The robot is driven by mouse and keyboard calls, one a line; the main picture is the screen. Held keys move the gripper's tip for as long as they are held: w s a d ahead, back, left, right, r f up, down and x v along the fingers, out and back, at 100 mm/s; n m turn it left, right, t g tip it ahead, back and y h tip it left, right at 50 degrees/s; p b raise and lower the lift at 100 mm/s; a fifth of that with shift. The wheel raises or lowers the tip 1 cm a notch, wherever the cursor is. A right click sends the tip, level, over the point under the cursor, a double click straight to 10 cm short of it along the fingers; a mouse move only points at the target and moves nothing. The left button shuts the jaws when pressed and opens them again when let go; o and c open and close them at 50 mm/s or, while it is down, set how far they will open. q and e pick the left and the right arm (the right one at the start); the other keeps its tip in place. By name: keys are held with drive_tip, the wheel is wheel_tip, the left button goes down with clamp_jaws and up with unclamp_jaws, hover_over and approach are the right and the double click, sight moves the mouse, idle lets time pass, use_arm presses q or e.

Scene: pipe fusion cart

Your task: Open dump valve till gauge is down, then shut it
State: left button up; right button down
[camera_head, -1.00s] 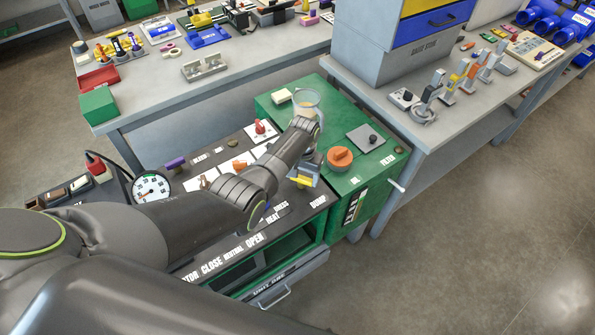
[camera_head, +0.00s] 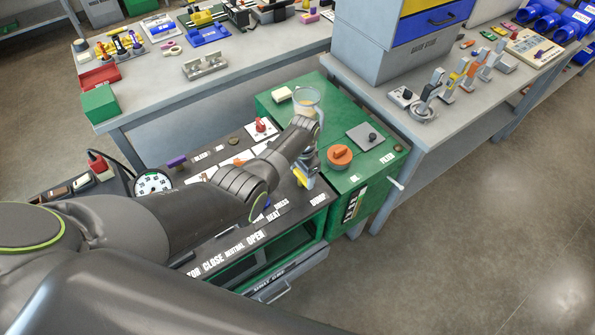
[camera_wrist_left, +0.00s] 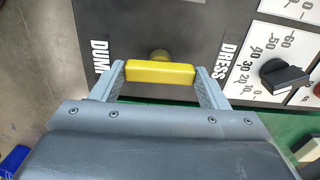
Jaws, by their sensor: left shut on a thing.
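The dump valve's yellow handle (camera_wrist_left: 160,73) sits between the two fingers of my left gripper (camera_wrist_left: 160,84) in the left wrist view. The fingers close on its two ends, beside the DUMP label. In the head view my left gripper (camera_head: 302,170) is over the front right of the black panel, and part of the yellow handle (camera_head: 305,182) shows below it. The pressure gauge (camera_head: 153,181) is a round white dial at the panel's left end. My arm hides its lower part, and I cannot read its needle. My right gripper is not in view.
A clear jug (camera_head: 307,102), an orange knob (camera_head: 340,155) and a grey plate (camera_head: 371,138) stand on the green cart top behind the gripper. A black knob (camera_wrist_left: 284,77) is right of the handle in the wrist view. Loaded workbenches stand behind and right.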

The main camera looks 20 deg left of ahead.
sight(301, 175)
use_arm(q)
drive_tip(key=shift+a, duration=0.15)
drive_tip(key=o, duration=1)
drive_tip(key=shift+r, duration=0.25)
wheel_tip(301, 175, up, 6)
drive_tip(key=shift+f+p, duration=0.1)
drive_tip(key=shift+p, duration=0.7)
wheel_tip(301, 175, up, 11)
drive_tip(key=shift+r+b, duration=0.15)
drive_tip(key=shift+b, duration=0.5)
drive_tip(key=shift+s+a, duration=0.1)
